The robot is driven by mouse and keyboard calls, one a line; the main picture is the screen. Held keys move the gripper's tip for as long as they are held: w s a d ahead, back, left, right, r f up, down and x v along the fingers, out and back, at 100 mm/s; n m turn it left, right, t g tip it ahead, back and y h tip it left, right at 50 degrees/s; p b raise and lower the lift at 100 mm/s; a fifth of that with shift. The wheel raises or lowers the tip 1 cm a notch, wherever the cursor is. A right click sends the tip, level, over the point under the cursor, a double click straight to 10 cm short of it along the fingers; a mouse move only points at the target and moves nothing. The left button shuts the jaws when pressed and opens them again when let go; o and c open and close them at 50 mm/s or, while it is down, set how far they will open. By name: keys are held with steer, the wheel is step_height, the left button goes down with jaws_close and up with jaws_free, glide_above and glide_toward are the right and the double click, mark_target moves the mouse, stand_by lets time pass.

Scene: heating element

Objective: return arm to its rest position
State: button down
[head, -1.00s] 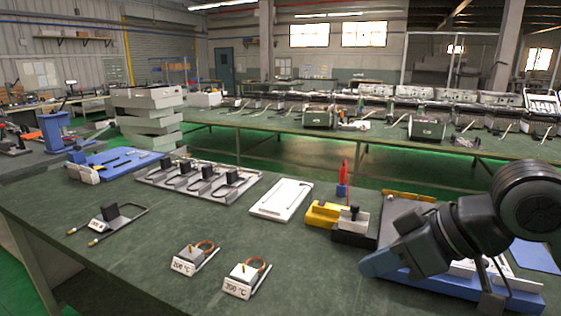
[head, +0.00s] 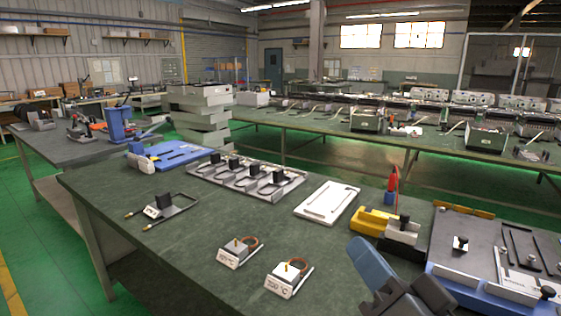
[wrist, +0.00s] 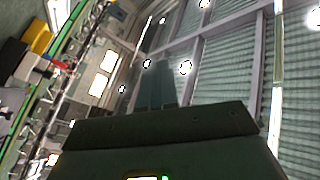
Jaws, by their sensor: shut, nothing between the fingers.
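My gripper (wrist: 157,72) shows in the wrist view as two dark fingers close together, with nothing between them. It points at the windows, wall and ceiling, not at the bench. In the head view a blue-grey end piece of my arm rises at the bottom right, in front of the bench, and appears apart from the objects. A single heating element (head: 166,206) with a black box and two prongs lies on the green bench at left. Two small temperature-labelled blocks (head: 239,252) (head: 288,278) with copper-coloured wire sit near the front edge.
A metal rack (head: 245,178) holds several heating elements. A white tray (head: 327,202), a yellow block (head: 370,221) and a blue-framed fixture (head: 490,250) lie to the right. A red-handled tool (head: 393,178) stands upright. Bare bench (head: 205,222) lies between the single element and the blocks.

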steer(key=s+d+f+m+g+h, duration=0.1)
steer(key=s+d+f+h, duration=0.15)
steer(key=s+f, duration=0.5)
steer(key=s+d+f+m+g+h, duration=0.1)
steer(key=s+f+h, duration=0.3)
steer(key=s+f, duration=0.3)
steer(key=s+d+n+g, duration=0.1)
steer(key=s+d+n, duration=0.2)
steer(key=s, duration=0.7)
steer(key=s+d+f+n+g, duration=0.1)
steer(key=s+d+n, duration=0.2)
steer(key=s, duration=0.6)
steer(key=shift+s+d+f, duration=0.25)
steer(key=shift+s+d, duration=0.15)
steer(key=shift+d, duration=0.2)
